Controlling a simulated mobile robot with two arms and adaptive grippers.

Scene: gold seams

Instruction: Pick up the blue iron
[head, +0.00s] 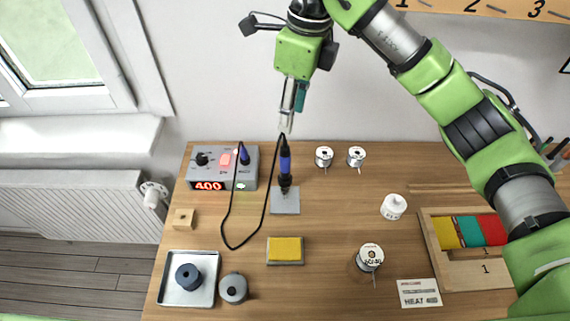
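The blue iron (285,163) stands upright in a dark holder on a small grey plate (286,207), near the back of the wooden bench. Its black cord leaves the top, loops down over the bench and runs to the station. My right gripper (287,122) points down just above the top of the iron, in front of the pale wall as I see it. It is seen side-on, so its finger gap is not clear. It does not appear to hold the iron. My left gripper is not in view.
The grey station (212,178) with a red "400" display stands left of the iron. A yellow sponge (285,248), solder spools (370,257), a white bottle (393,207) and a metal tray (170,294) lie around. A wooden box (442,262) is at right.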

